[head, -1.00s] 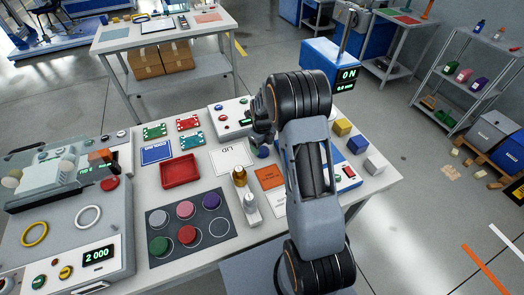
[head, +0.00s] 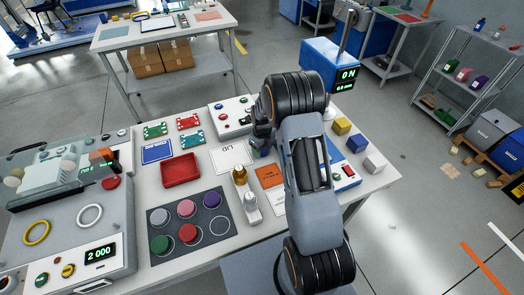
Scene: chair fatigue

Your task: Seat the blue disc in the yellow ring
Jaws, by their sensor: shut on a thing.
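My gripper (head: 262,143) is low over the middle of the white table, right of the white "LID" card. It is shut on the blue disc (head: 257,154), of which only a small dark blue part shows beneath my fingers. My wrist hides the rest, and I cannot tell whether the disc touches the table. The yellow ring (head: 37,233) lies on the grey machine at the far left, well away from my gripper. A white ring (head: 90,216) lies to its right.
A dark mat (head: 176,262) holds several coloured discs and one bare circle. The machine's display reads 2 000.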

